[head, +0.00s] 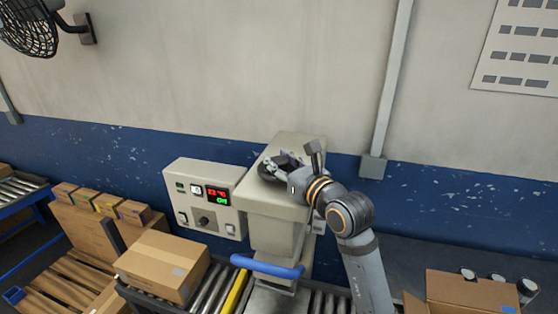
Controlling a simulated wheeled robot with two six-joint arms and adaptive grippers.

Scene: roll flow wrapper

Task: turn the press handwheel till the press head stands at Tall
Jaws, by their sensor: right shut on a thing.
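The press (270,207) is a beige housing against the wall. Its dark handwheel (268,172) lies on top, mostly hidden by my right gripper (287,168). My right arm reaches in from the lower right, and its gripper is shut on the handwheel. The press head and any height scale with a Tall mark cannot be made out from here. My left gripper is not in view.
A control box (205,200) with a small lit red and green display stands left of the press. A blue bar (268,267) crosses the press front. A closed carton (162,266) sits on the roller conveyor (208,290). An open carton (470,291) stands lower right.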

